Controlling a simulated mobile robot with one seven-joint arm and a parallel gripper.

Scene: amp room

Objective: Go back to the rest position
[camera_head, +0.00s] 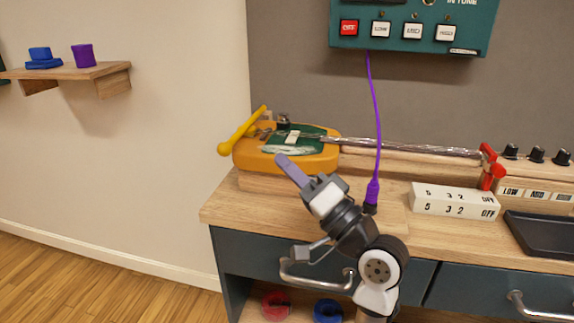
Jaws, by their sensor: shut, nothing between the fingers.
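My gripper (281,160) is in the middle of the head view, at the end of my raised white and dark arm. Its purple-grey fingers are shut with nothing between them. The fingertips show against the front edge of a yellow guitar-like body (247,160) with a green plate (306,144), which lies on the wooden bench (225,212). I cannot tell whether they touch it. My arm hides part of the bench edge and of the drawer front.
A purple cable (376,120) hangs from the teal wall panel (483,30) to a plug (372,192) right of my gripper. A white numbered block (455,201) and a black tray (545,235) are at right. Drawer handles (300,278) protrude. Open floor (90,285) lies left.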

